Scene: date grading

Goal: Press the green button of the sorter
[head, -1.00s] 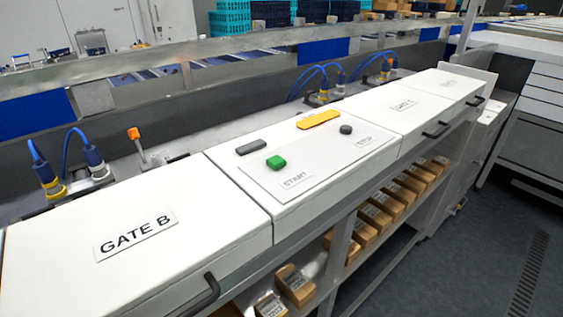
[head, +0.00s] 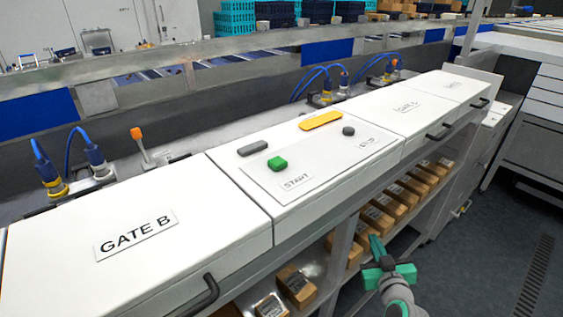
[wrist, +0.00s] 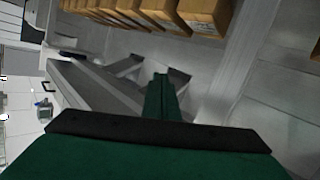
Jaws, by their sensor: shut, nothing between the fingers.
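The green button (head: 277,163) stands on the white sorter panel (head: 318,170), just above the START label, in the head view. A dark round button (head: 348,131) sits to its right by the STOP label. My gripper (head: 377,243) is at the lower right in the head view, in front of the sorter and below the panel, well apart from the button. Its green fingers are together and empty. In the wrist view the closed fingers (wrist: 160,95) point toward the area under the sorter, and the green button cannot be made out there.
The GATE B cover (head: 60,270) has a protruding black handle (head: 207,293). Cardboard boxes (head: 297,285) fill the shelf below. Free floor (head: 470,270) is at right.

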